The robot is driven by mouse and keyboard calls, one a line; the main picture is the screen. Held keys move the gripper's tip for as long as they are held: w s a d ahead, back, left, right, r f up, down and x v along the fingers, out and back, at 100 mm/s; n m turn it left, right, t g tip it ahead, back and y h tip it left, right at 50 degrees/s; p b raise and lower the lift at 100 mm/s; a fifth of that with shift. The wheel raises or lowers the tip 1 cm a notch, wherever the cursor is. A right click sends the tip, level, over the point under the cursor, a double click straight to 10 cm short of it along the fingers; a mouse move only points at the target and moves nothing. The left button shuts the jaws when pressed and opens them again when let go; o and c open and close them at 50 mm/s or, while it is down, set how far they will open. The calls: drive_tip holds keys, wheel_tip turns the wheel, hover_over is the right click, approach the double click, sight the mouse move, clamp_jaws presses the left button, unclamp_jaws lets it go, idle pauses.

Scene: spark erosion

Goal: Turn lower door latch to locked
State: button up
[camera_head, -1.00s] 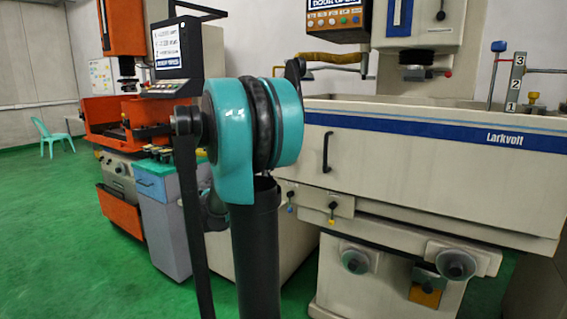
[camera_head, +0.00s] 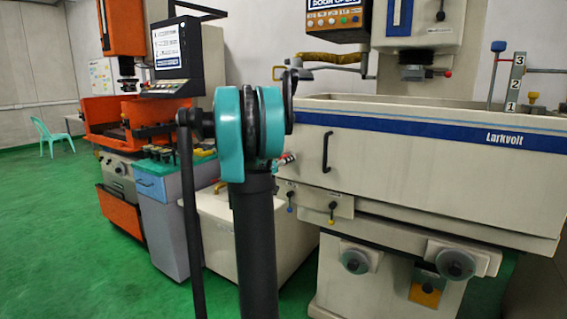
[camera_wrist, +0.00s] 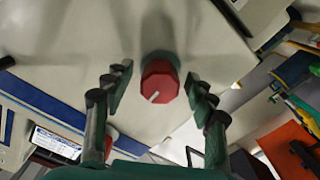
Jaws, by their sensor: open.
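A red faceted knob (camera_wrist: 159,80) with a white pointer mark stands on the pale machine panel (camera_wrist: 75,45) in the wrist view. I take it for the lower door latch. Its mark points toward the lower left of that view. My gripper (camera_wrist: 157,84) is open, with one dark green finger on each side of the knob and a visible gap on both sides. A second red part (camera_wrist: 111,138) shows partly behind the left finger. In the head view my arm hides the gripper; a small red and grey part (camera_head: 286,159) shows beside it, too small to identify.
The cream Larkvolt tank (camera_head: 430,170) has a black door handle (camera_head: 327,152) and small levers (camera_head: 332,212) below. An orange machine (camera_head: 120,115) and grey cabinet (camera_head: 160,210) stand left.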

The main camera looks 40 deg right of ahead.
drive_tip(key=c, duration=1.1)
drive_tip(key=shift+c, duration=0.2)
drive_tip(key=shift+n, duration=0.3)
drive_tip(key=n, duration=0.9)
drive_tip(key=shift+r, duration=0.1)
drive_tip(key=n, duration=0.4)
drive_tip(key=shift+n, duration=2.2)
